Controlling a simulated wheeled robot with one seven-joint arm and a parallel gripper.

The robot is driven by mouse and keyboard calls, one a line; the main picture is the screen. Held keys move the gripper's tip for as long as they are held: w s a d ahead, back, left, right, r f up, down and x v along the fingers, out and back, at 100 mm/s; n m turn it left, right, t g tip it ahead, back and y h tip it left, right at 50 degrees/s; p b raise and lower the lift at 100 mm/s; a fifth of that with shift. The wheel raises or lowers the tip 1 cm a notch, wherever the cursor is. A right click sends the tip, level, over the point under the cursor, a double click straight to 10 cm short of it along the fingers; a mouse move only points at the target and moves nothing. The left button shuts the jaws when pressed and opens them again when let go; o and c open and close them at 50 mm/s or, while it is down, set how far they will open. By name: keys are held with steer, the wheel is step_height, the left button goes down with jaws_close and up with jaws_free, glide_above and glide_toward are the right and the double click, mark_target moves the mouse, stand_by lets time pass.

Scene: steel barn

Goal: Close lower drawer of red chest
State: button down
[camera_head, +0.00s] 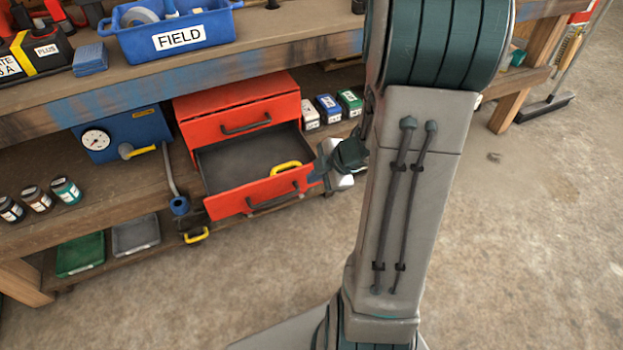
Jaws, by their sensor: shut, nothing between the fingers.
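The red chest (240,97) stands on the shelf under the workbench. Its upper drawer with a dark handle is shut. Its lower drawer (228,204) is pulled out, showing a dark inside with a yellow-handled thing (286,168) in it at the right. The lower drawer's front has a dark bar handle (272,201). My gripper (318,173) is at the right end of the lower drawer's front, close to its right edge. Its fingers look shut and empty. I cannot tell whether they touch the drawer. My arm hides what lies behind it.
A blue FIELD bin (178,38) stands on the bench top (280,45) above. Left of the chest is a blue box with a gauge (122,134). Small labelled boxes (328,106) stand right of the chest. Jars (38,199) stand far left. The concrete floor (530,230) at the right is mostly clear.

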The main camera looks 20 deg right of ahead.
mark_target(282, 181)
steer(key=b+x, duration=0.1)
steer(key=x, duration=0.2)
steer(key=w+b+x, duration=0.1)
steer(key=b+x, duration=0.1)
steer(key=x, duration=0.1)
steer(key=r+b+x, duration=0.1)
steer(key=b+x, duration=0.1)
steer(key=x, duration=0.1)
steer(key=shift+w+d+f, duration=0.1)
steer(key=shift+w+f, duration=0.1)
steer(key=shift+w, duration=0.3)
steer(key=shift+w+r, duration=0.1)
steer(key=shift+w, duration=0.75)
